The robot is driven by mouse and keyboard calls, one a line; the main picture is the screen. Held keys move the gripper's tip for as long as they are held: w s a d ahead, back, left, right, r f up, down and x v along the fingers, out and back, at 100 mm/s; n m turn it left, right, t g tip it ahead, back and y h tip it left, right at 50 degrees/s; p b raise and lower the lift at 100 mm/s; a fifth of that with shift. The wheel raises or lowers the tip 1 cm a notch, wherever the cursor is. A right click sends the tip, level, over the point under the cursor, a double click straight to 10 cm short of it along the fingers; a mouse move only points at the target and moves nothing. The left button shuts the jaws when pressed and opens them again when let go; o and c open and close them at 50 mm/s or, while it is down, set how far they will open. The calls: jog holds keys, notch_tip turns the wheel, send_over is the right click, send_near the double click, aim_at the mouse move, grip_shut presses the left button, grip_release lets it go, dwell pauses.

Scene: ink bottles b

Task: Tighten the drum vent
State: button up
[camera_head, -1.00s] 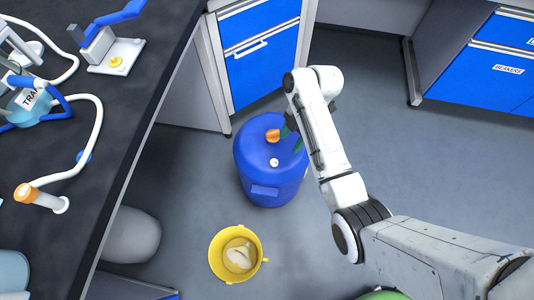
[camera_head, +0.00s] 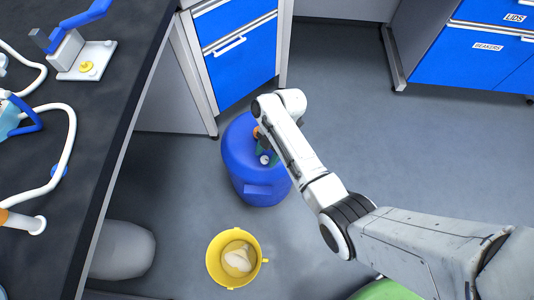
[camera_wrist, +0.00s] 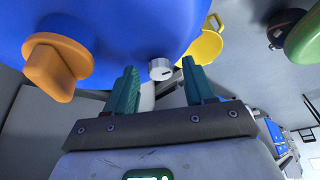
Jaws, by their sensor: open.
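The blue drum (camera_head: 240,165) stands on the floor below the bench. Its small white vent cap (camera_head: 264,159) sits on the top, near the front edge. My gripper (camera_head: 269,154) is at the drum top, close to the cap. In the wrist view the green fingers of my gripper (camera_wrist: 160,73) are apart and empty, and the white cap (camera_wrist: 160,69) shows between and beyond their tips. I cannot tell whether a finger touches it. An orange cap (camera_wrist: 57,65) is on the drum left of the fingers; in the head view my arm mostly hides it.
A yellow bucket (camera_head: 214,262) with pale contents stands in front of the drum. A black bench (camera_head: 110,125) with tubing is at the left, and blue drawers (camera_head: 238,60) are behind. Open grey floor lies to the right. A green object (camera_head: 385,290) shows under my arm.

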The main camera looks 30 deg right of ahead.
grip_shut()
dwell(0.5)
